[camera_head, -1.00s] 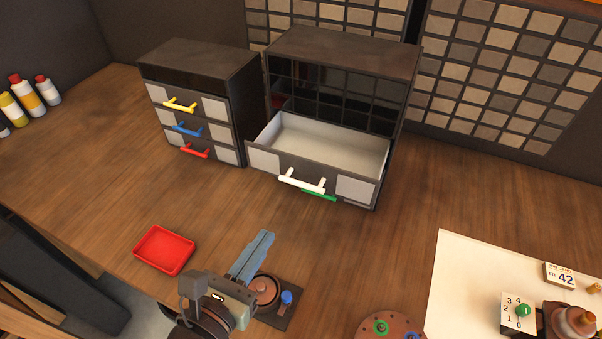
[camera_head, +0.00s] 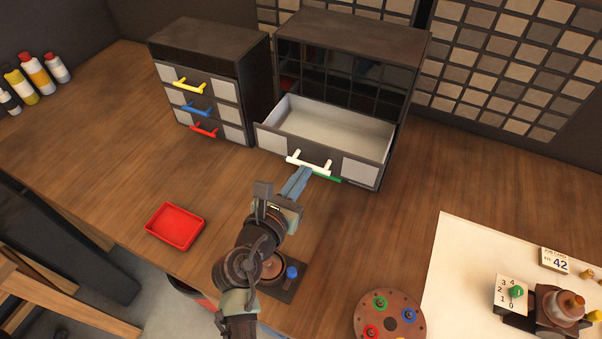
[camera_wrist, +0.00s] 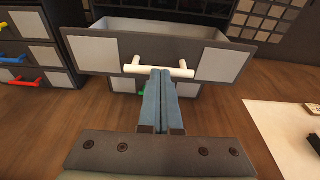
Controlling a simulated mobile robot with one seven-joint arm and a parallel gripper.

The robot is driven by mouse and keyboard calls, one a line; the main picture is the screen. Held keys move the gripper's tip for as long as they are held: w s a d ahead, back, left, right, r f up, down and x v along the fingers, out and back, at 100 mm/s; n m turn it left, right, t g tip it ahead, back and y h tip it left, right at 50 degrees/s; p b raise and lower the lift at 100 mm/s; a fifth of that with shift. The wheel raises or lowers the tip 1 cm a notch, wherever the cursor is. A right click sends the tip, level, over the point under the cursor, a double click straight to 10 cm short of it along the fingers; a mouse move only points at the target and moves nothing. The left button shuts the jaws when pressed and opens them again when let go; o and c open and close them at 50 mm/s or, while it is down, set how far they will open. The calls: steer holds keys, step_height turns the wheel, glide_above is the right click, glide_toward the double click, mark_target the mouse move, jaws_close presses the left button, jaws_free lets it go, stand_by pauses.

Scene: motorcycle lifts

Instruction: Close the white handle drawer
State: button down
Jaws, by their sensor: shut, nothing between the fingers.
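The drawer with the white handle (camera_head: 309,163) stands pulled out of the right cabinet (camera_head: 352,35), and its pale empty inside (camera_head: 330,128) shows. My gripper (camera_head: 303,174) is shut and empty, with its blue fingers pointing at the drawer front just below the white handle. In the wrist view the fingertips (camera_wrist: 161,72) overlap the middle of the white handle (camera_wrist: 183,72); I cannot tell whether they touch it. A green handle (camera_head: 328,178) shows partly below the open drawer.
A left cabinet (camera_head: 208,35) has yellow, blue and red handles on shut drawers. A red tray (camera_head: 175,226) lies left of my arm. A round brown plate (camera_head: 389,318) and a white sheet (camera_head: 460,255) lie right. Bare wood surrounds the drawer's front.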

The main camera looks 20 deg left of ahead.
glide_toward(324, 138)
steer(key=w, duration=0.2)
steer(key=w+d+r, duration=0.1)
steer(key=w+r, duration=0.1)
steer(key=w, duration=0.1)
steer(key=shift+w+d+r, duration=0.2)
steer(key=shift+w+d, duration=0.05)
steer(key=shift+w, duration=0.1)
steer(key=shift+w+r, duration=0.1)
steer(key=shift+r, duration=0.25)
